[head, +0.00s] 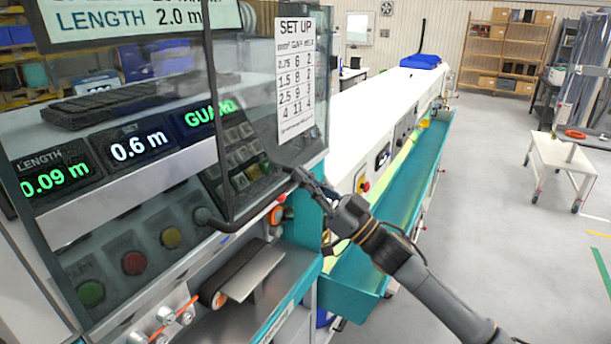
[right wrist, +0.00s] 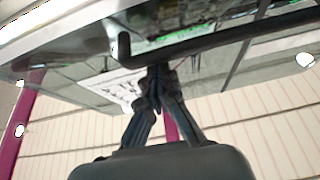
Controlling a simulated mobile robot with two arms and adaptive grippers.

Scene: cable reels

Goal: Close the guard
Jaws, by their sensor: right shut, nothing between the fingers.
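The guard is a clear pane with a dark frame (head: 213,120) in front of the machine's control panel, on the left of the head view. Its right-hand pane carries a printed SET UP sheet (head: 296,80). A dark bent handle (head: 212,220) shows at its lower edge; a dark bent bar (right wrist: 124,48) also shows in the right wrist view. My right gripper (head: 300,176) is shut and empty by the pane's lower right corner; I cannot tell whether it touches. Its fingertips (right wrist: 158,72) meet just below the pane in the right wrist view. My left gripper is out of view.
Behind the pane are lit displays (head: 140,145) and coloured push buttons (head: 133,263). A small roller belt (head: 235,275) sticks out below. A long bench with a teal trough (head: 400,220) runs away to the right. A white trolley (head: 562,155) stands on open floor.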

